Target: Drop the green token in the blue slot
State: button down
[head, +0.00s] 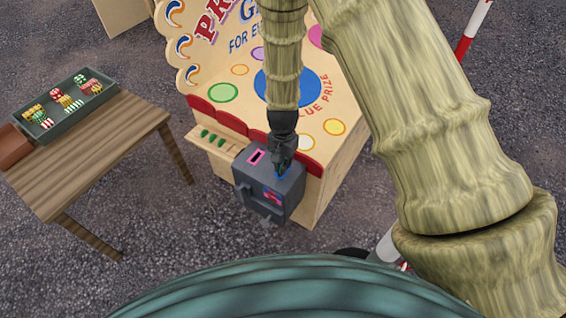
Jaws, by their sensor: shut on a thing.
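My gripper (281,168) points down over the top of a dark grey coin box (246,176) at the front of the prize stall. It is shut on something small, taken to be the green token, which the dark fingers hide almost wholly. The blue slot (284,174) shows as blue edges right at the fingertips, partly covered by them. I cannot tell whether the token touches or enters the slot. A pink-rimmed slot (256,157) lies to its left on the same box top. Several green tokens (213,138) stand in a row on a pale ledge left of the box.
The prize stall (223,92), with coloured circles and a red scalloped edge, stands behind the box. A wooden table (105,135) at left holds a dark tray (45,131) of striped sweets. A red-and-white pole (470,38) stands at upper right. Gravel between table and stall is clear.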

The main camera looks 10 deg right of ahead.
jog(key=shift+f, duration=0.5)
dwell(0.4)
jog(key=c, duration=1.5)
grip_release()
jog(key=shift+r, duration=0.1)
notch_tip(320, 180, up, 12)
jog(key=shift+f, duration=0.1)
